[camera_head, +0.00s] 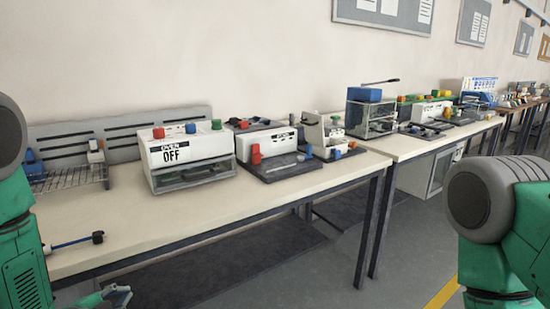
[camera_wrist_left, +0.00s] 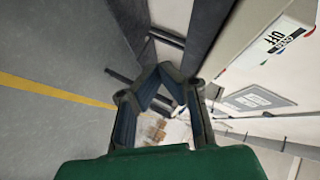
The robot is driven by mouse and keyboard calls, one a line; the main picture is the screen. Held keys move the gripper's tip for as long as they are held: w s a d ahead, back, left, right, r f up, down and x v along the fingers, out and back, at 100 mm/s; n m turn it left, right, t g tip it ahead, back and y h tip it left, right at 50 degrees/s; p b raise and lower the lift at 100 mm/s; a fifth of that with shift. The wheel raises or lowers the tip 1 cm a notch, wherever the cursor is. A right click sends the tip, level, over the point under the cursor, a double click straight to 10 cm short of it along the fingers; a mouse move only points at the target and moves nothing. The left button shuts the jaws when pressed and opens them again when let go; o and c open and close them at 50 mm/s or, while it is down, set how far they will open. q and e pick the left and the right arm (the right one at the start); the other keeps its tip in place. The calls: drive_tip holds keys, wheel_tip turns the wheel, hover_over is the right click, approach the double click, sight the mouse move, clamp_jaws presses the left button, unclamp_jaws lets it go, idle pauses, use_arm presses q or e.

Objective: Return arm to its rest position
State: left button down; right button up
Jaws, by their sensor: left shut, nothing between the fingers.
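My left gripper (camera_head: 117,294) shows at the lower left of the head view, low in front of the table's front edge. In the left wrist view its two dark fingers (camera_wrist_left: 158,72) meet at the tips with nothing between them. My green left arm comes in at the left edge of the head view. My green right arm stands at the right edge, and its gripper is out of the picture.
A long pale table (camera_head: 225,209) carries a white oven box (camera_head: 187,158) marked OFF, a white device (camera_head: 270,150) on a dark base, and a wire rack (camera_head: 68,181). A blue rod (camera_head: 72,242) lies near the table's left front. Grey floor (camera_head: 405,262) is open between the tables and my right arm.

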use_arm(q)
drive_tip(key=s+d+f+n+g+y, duration=0.1)
drive_tip(key=s+d+f+n+g, duration=0.15)
drive_tip(key=s+f, duration=0.3)
drive_tip(key=s+d+f+n+g, duration=0.1)
drive_tip(key=s+f+n+g, duration=0.25)
drive_tip(key=s, duration=0.25)
drive_tip(key=s+d+f+n+g, duration=0.1)
drive_tip(key=s+f+n+g, duration=0.1)
drive_tip(key=s, duration=0.8)
drive_tip(key=s+d+f+n+g+p, duration=0.1)
drive_tip(key=s+f+n+g, duration=0.2)
drive_tip(key=s, duration=0.7)
drive_tip(key=n+g, duration=0.1)
drive_tip(key=n, duration=0.1)
drive_tip(key=shift+s+d+f+n+g+y, duration=0.2)
drive_tip(key=shift+d+f+n+g+y, duration=0.1)
drive_tip(key=shift+y, duration=0.1)
drive_tip(key=shift+w, duration=0.15)
